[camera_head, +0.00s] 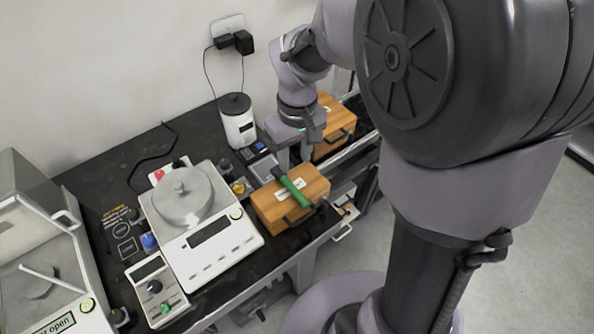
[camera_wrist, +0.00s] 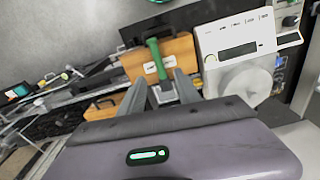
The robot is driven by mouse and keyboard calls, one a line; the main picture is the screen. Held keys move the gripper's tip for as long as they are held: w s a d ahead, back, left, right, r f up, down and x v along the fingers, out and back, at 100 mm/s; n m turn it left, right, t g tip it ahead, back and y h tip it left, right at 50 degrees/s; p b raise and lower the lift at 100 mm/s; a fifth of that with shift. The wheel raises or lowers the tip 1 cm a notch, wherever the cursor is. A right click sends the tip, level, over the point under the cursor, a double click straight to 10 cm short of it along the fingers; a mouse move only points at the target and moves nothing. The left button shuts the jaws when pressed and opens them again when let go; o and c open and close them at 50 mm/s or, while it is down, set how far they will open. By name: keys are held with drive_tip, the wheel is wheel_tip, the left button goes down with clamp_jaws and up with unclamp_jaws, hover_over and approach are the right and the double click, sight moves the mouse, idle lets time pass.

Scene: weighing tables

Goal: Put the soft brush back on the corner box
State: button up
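The soft brush has a green handle (camera_head: 295,189) and a pale head end. In the head view it lies across the top of a wooden box (camera_head: 268,207) at the table's front corner, its head end toward the back edge. In the wrist view the green handle (camera_wrist: 156,58) shows against the box (camera_wrist: 182,48), just beyond my fingertips. My gripper (camera_head: 295,160) is above the back edge of the box, fingers apart. In the wrist view my gripper (camera_wrist: 161,75) has a grey part of the brush between its fingers; I cannot tell whether they touch it.
A white balance (camera_head: 215,247) with a round metal pan cover stands left of the box. A second wooden box (camera_head: 327,111) stands behind my gripper. A white cylindrical device (camera_head: 238,122) is at the back. A glass-sided balance (camera_head: 40,270) is at far left.

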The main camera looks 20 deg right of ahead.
drive_tip(key=s+a+r+m+t+y, duration=0.1)
drive_tip(key=s+a+r+m+t, duration=0.1)
drive_tip(key=s+r, duration=0.3)
drive_tip(key=s+a+r+m+t, duration=0.2)
drive_tip(key=s+r+m, duration=0.3)
drive_tip(key=s, duration=0.5)
drive_tip(key=shift+s+r+t+y, duration=0.4)
drive_tip(key=shift+r+t, duration=0.2)
drive_tip(key=shift+r, duration=0.1)
